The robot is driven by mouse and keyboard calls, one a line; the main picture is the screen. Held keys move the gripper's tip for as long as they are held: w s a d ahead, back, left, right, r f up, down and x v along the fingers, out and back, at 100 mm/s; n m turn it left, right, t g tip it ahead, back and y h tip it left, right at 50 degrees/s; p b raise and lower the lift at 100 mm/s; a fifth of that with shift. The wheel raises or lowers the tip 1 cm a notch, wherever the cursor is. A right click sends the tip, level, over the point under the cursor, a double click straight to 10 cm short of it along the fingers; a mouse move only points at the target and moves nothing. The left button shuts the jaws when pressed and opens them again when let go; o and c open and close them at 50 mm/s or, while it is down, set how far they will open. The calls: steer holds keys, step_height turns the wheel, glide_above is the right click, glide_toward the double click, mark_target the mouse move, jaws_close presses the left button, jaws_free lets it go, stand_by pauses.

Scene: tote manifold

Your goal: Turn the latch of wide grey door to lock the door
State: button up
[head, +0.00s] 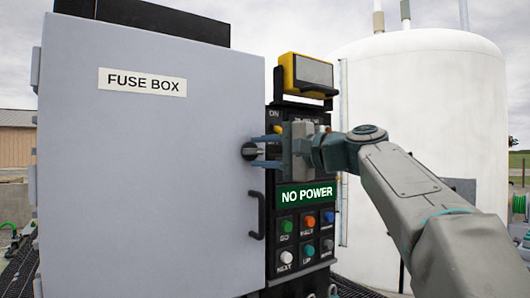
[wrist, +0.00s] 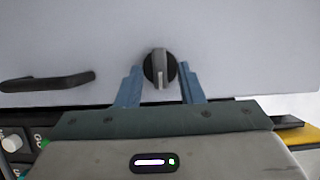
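The wide grey door (head: 150,190), labelled FUSE BOX, stands upright at the left and looks closed against the box. Its latch (head: 249,151) is a round dark knob near the door's right edge. In the wrist view the latch (wrist: 160,68) has a grey raised grip that runs up and down in the picture. My gripper (head: 260,151) is open, with one blue finger above the latch and one below. In the wrist view my gripper (wrist: 161,75) has a finger on each side of the latch, with gaps showing. Contact is not visible.
A black door handle (head: 257,215) sits below the latch. To the right is a black control panel with several coloured buttons (head: 308,222), a NO POWER display (head: 306,195) and a yellow lamp (head: 306,75). A large white tank (head: 425,90) stands behind.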

steer(key=b+v, duration=0.2)
steer(key=v, duration=1.1)
steer(key=shift+s+d, duration=0.2)
steer(key=shift+d, duration=0.15)
steer(key=s+a+f+g+h, duration=0.15)
steer(key=f+h, duration=0.25)
steer(key=f, duration=1)
steer(key=s+f+g+h, duration=0.2)
steer(key=f+h, duration=0.2)
steer(key=f, duration=1)
steer(key=s+d+f+n+g+h, duration=0.2)
steer(key=s+f, duration=0.5)
steer(key=f, duration=0.5)
steer(key=s+d+f+n+g+h, duration=0.1)
steer(key=s+d+f+n+h, duration=0.1)
steer(key=s+f+n+h, duration=0.2)
steer(key=s+f+h, duration=0.1)
steer(key=s+f, duration=0.2)
steer(key=f, duration=0.4)
steer(key=shift+s+d+f+g, duration=0.3)
steer(key=shift+s+f+g, duration=0.05)
steer(key=shift+f, duration=0.05)
